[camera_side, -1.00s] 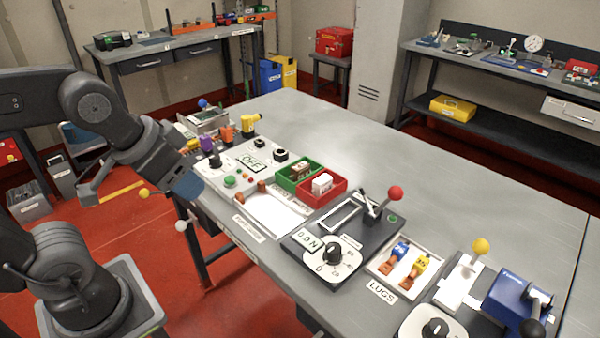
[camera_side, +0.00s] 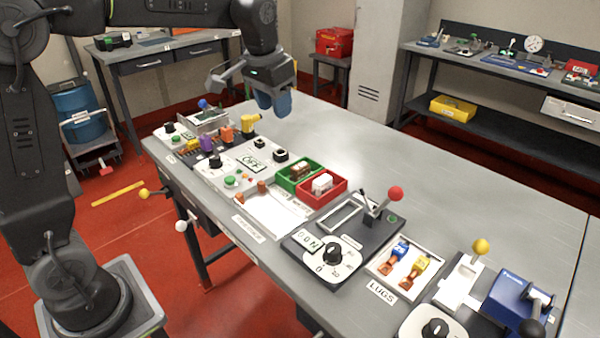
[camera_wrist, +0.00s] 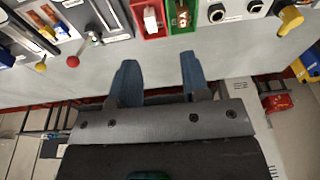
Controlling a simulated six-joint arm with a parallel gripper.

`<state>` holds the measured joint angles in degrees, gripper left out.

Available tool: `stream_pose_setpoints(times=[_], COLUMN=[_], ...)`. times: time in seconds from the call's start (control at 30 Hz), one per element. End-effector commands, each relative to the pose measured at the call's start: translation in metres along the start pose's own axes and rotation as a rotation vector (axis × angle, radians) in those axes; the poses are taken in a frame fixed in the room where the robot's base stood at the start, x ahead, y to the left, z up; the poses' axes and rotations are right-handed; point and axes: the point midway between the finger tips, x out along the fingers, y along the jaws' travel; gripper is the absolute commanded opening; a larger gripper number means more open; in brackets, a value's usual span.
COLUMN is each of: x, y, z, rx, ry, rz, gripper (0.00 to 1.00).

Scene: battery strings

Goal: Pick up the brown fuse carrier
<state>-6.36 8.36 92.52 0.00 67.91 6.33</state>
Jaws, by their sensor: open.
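The brown fuse carrier (camera_side: 301,171) appears to be the small brown piece in the green bin (camera_side: 284,182) on the bench. In the wrist view the brown piece (camera_wrist: 183,18) shows at the top, inside the green bin (camera_wrist: 178,30). A white carrier (camera_side: 322,182) lies in the adjoining red bin (camera_side: 334,199). My gripper (camera_side: 273,112) is above the bench, behind the green bin in the side view. Its blue fingers are apart and empty in the wrist view (camera_wrist: 157,65), clear of the bins.
A grey unit with a red-knobbed lever (camera_side: 395,194) stands to the right, beside a lugs tray (camera_side: 385,286). The bench behind the bins is clear.

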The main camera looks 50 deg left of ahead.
Motion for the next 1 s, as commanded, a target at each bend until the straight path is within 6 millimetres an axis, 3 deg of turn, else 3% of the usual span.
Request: stream_pose_setpoints(times=[0.03,0.2,0.4,0.67,1.0], x=[0.015,0.061,0.108,0.135,0.195], y=[-0.007,-0.028,-0.046,-0.052,-0.05], z=[-0.018,-0.066,-0.096,-0.102,-0.089], rx=[-0.002,-0.002,-0.001,0.0,0.0], ry=[-0.03,-0.109,-0.174,-0.199,-0.199], rz=[0.001,0.008,0.018,0.022,0.022], gripper=[0.43,0.43,0.43,0.43,0.43])
